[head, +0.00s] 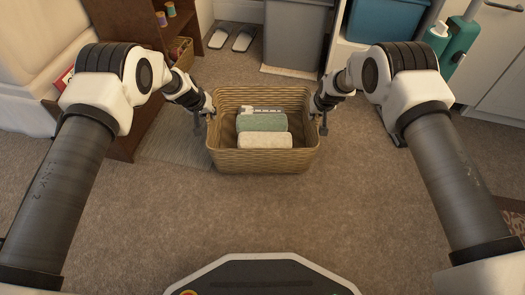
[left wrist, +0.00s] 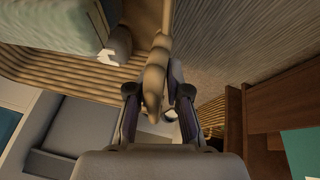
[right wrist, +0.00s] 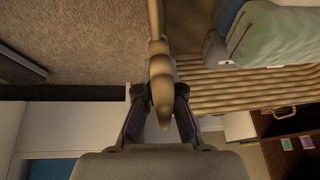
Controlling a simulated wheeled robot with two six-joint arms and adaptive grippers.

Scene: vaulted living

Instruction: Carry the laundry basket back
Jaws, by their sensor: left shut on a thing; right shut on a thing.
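The woven laundry basket (head: 262,161) is in the middle of the head view, with a green rolled towel (head: 262,122), a cream rolled towel (head: 264,141) and a small white item (head: 261,110) in it. My left gripper (head: 211,113) is shut on the basket's left side; the left wrist view shows its fingers (left wrist: 158,112) around a woven handle (left wrist: 155,75). My right gripper (head: 318,108) is shut on the right side; the right wrist view shows its fingers (right wrist: 158,115) around the other handle (right wrist: 158,60). The basket looks upright; I cannot tell its height above the carpet.
A brown wooden shelf (head: 130,140) stands at the left. A grey bin (head: 297,35), a blue bin (head: 385,18) and white cabinets (head: 490,75) are at the back. Slippers (head: 231,38) lie on the floor behind the basket. The carpet (head: 250,215) in front is clear.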

